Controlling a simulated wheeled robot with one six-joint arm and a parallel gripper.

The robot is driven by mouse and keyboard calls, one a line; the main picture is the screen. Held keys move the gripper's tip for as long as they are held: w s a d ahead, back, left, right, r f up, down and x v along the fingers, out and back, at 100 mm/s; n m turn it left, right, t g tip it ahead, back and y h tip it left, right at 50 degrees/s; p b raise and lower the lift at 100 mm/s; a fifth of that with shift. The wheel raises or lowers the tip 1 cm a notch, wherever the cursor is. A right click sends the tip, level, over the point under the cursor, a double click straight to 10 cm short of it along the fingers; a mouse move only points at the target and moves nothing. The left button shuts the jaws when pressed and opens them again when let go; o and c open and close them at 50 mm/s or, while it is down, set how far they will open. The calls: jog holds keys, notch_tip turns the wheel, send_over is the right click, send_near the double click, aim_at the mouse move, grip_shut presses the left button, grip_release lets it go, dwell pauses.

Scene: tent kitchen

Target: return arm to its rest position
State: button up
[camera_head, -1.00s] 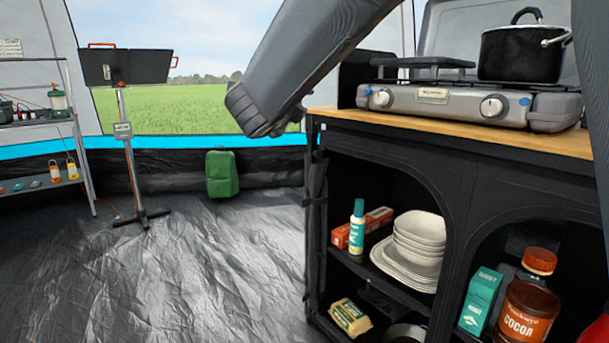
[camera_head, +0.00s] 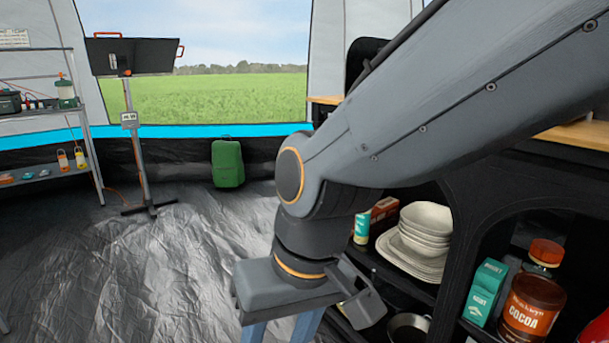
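My arm (camera_head: 430,120) crosses the picture from the upper right to the lower middle, its wrist bent downward. My gripper (camera_head: 280,332) hangs at the bottom edge, in front of the black cabinet's left side and over the floor. Its two blue-grey fingers point down with a gap between them. The fingertips are cut off by the frame's edge. Nothing shows in the visible part of the gap. The arm hides the stove area and part of the cabinet.
The black cabinet (camera_head: 470,215) stands close on the right, with bowls (camera_head: 424,232) and a cocoa jar (camera_head: 530,310) inside. The floor (camera_head: 110,270) at left is clear.

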jog(key=s+d+r+m+h+p, duration=0.1)
jog(key=d+r+m+p, duration=0.1)
jog(key=d+r+p, duration=0.9)
jog(key=s+d+r+m+h+p, duration=0.1)
jog(key=d+r+m+p, duration=0.2)
jog(key=d+r+p, duration=0.9)
notch_tip(320, 180, up, 4)
jog(key=p, duration=1.4)
jog(key=shift+s+r+g+h, duration=0.2)
jog(key=shift+s+g+h, duration=0.1)
jog(key=shift+h, duration=0.1)
